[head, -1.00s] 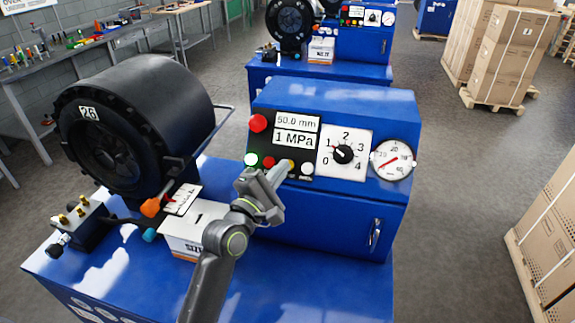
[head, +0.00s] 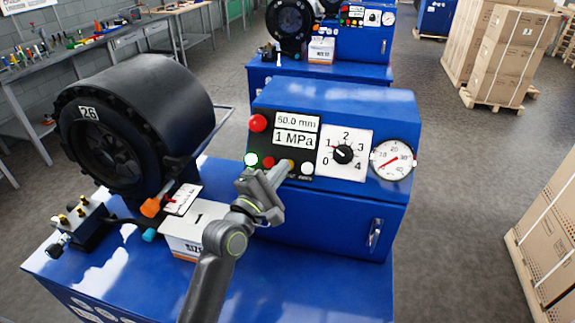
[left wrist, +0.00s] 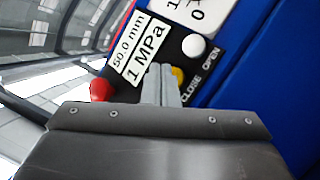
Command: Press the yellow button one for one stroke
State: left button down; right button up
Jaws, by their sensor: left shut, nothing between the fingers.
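The yellow button (left wrist: 177,75) sits on the black control panel, beside the white button (left wrist: 194,46). In the head view only part of the yellow button (head: 291,164) shows past my left gripper (head: 281,168). The gripper is shut and empty. In the left wrist view its fingertips (left wrist: 161,70) are right beside or on the yellow button and cover part of it; I cannot tell whether they touch. The displays read 50.0 mm and 1 MPa. My right gripper is not in view.
A dial (head: 344,154) and a gauge (head: 394,159) are to the right. The black crimper head (head: 140,120) and a box (head: 190,240) stand left.

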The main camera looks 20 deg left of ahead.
pick_arm(q)
jog(key=shift+w+f, duration=0.25)
jog(key=shift+w, duration=0.15)
jog(key=shift+w+f, duration=0.25)
jog(key=shift+w, duration=0.1)
dwell(0.8)
dwell(0.4)
jog(key=shift+s+r+p, duration=0.5)
jog(key=shift+s+p, duration=0.15)
jog(key=shift+s, duration=0.1)
jog(key=s+r+p, duration=0.1)
jog(key=s+p, duration=0.1)
jog(key=s+r+p, duration=0.1)
jog(key=s, duration=0.1)
jog(key=shift+d+r, duration=0.15)
jog(key=shift+r, duration=0.2)
